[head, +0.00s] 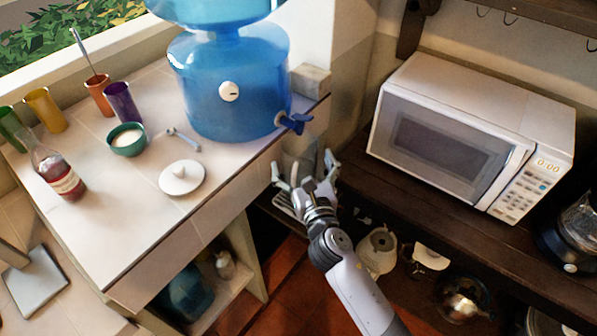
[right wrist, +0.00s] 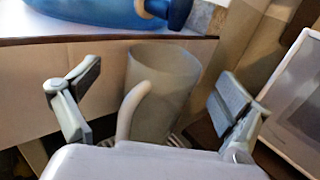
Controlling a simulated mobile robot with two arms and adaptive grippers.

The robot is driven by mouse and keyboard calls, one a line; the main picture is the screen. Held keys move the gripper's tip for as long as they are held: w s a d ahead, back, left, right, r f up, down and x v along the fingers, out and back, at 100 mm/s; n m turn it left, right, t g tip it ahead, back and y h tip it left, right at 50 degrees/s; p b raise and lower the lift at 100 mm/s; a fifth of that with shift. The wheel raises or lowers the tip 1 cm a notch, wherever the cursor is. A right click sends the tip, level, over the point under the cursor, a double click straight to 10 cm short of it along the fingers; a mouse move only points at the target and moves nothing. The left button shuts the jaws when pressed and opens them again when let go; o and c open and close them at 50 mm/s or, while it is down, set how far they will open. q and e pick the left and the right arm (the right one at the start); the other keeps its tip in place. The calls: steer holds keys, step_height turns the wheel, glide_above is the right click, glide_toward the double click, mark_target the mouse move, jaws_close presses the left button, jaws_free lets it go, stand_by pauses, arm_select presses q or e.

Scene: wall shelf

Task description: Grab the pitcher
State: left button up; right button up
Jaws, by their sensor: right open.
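The pitcher (right wrist: 168,92) is a grey-green, cylindrical vessel with a pale curved handle (right wrist: 130,112) facing my right wrist camera. It stands upright between the open fingers of my right gripper (right wrist: 155,100), with a gap visible on each side. In the head view the pitcher (head: 300,152) shows partly behind my right gripper (head: 305,172), beside the counter edge and below the blue dispenser's tap. Its lower part is hidden by my gripper. My left gripper is not in view.
A blue water dispenser (head: 225,85) stands on the tiled counter (head: 130,225), its tap (head: 294,122) overhanging near the pitcher. A white microwave (head: 450,130) sits on the dark wooden shelf (head: 400,200) to the right. Cups, a green bowl (head: 126,139) and a bottle (head: 58,172) stand at left.

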mark_target(300, 146)
steer(key=x, duration=0.3)
steer(key=shift+w+d, duration=0.25)
steer(key=shift+w, duration=0.2)
steer(key=shift+w+a, duration=0.2)
steer(key=shift+w, duration=0.3)
steer(key=shift+c, duration=0.3)
steer(key=shift+d, duration=0.1)
steer(key=shift+c, duration=0.8)
steer(key=c, duration=1.7)
steer(key=shift+r, duration=0.15)
steer(key=shift+c, duration=0.6)
steer(key=shift+r+p, duration=0.2)
steer(key=shift+p, duration=0.1)
